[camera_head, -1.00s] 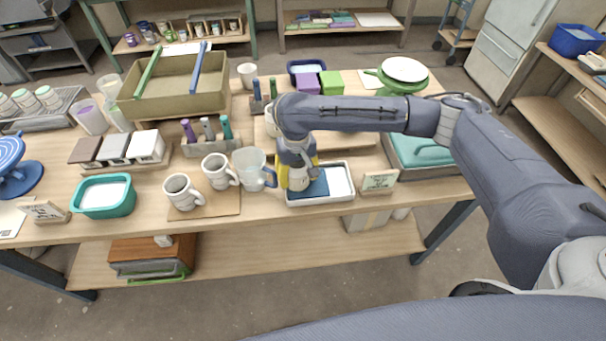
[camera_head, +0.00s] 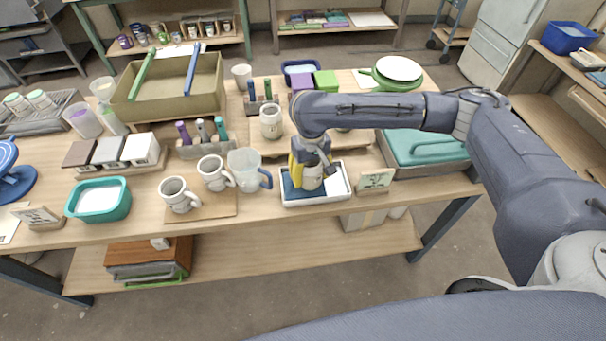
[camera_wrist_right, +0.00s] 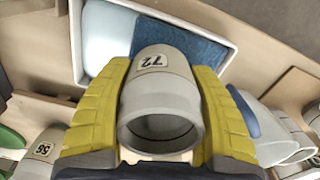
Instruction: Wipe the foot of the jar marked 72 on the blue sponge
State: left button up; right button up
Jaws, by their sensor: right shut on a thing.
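My right gripper (camera_head: 309,170) has yellow fingers shut around the grey-white jar marked 72 (camera_head: 313,182). In the right wrist view the jar (camera_wrist_right: 160,95) sits between both fingers (camera_wrist_right: 160,105), its open mouth toward the camera and its 72 label showing. The jar is upright over the white tray (camera_head: 318,202), near its middle. The blue sponge (camera_head: 290,188) lies in the left half of the tray, partly hidden by the jar and gripper; it also shows in the right wrist view (camera_wrist_right: 185,50). I cannot tell whether the jar's foot touches it. My left gripper is out of view.
A clear pitcher with a blue handle (camera_head: 245,170) and two mugs (camera_head: 180,195) stand left of the tray. A small sign (camera_head: 376,181) stands just right. Behind are another jar (camera_head: 271,122) on a board and a teal-lidded box (camera_head: 425,147).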

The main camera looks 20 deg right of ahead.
jog(key=shift+s+d, duration=0.1)
jog(key=shift+d, duration=0.85)
jog(key=shift+a, duration=0.1)
jog(key=shift+w+a, duration=0.25)
jog(key=shift+a, duration=1.45)
jog(key=shift+w+a, duration=0.2)
jog(key=shift+a, duration=1.5)
notch_tip(320, 180, up, 7)
